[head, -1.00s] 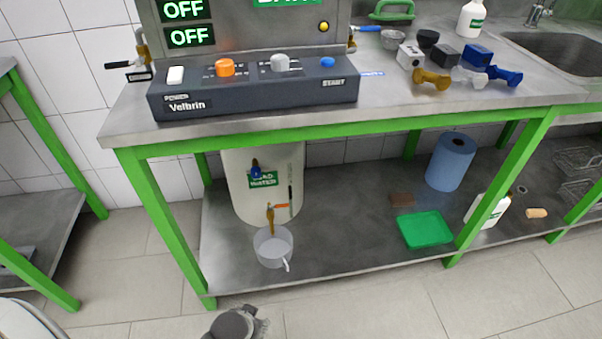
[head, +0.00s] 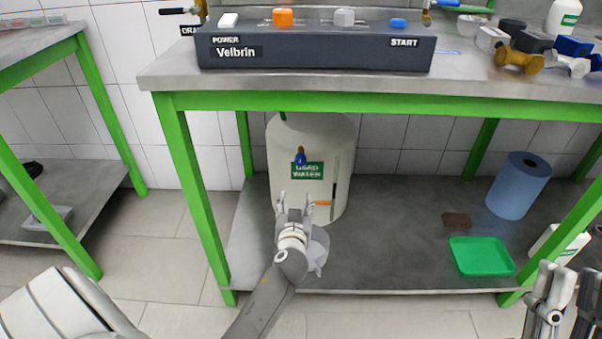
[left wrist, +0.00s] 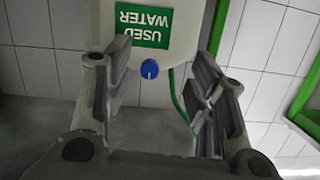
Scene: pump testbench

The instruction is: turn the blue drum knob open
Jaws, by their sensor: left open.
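The blue drum knob (head: 300,157) sits on the front of the cream drum (head: 340,150), beside the green used-water label (head: 312,170). In the left wrist view the blue knob (left wrist: 149,69) lies between the spread fingers, farther off and apart from them. My left gripper (head: 294,203) is open and empty, in front of the drum and below the knob in the head view.
The drum stands on the lower shelf (head: 400,270) under the green-framed bench. A clear bowl (head: 318,250) is partly hidden behind my left gripper. A green tray (head: 480,256) and blue roll (head: 518,186) stand to the right. The Velbrin panel (head: 320,45) is above.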

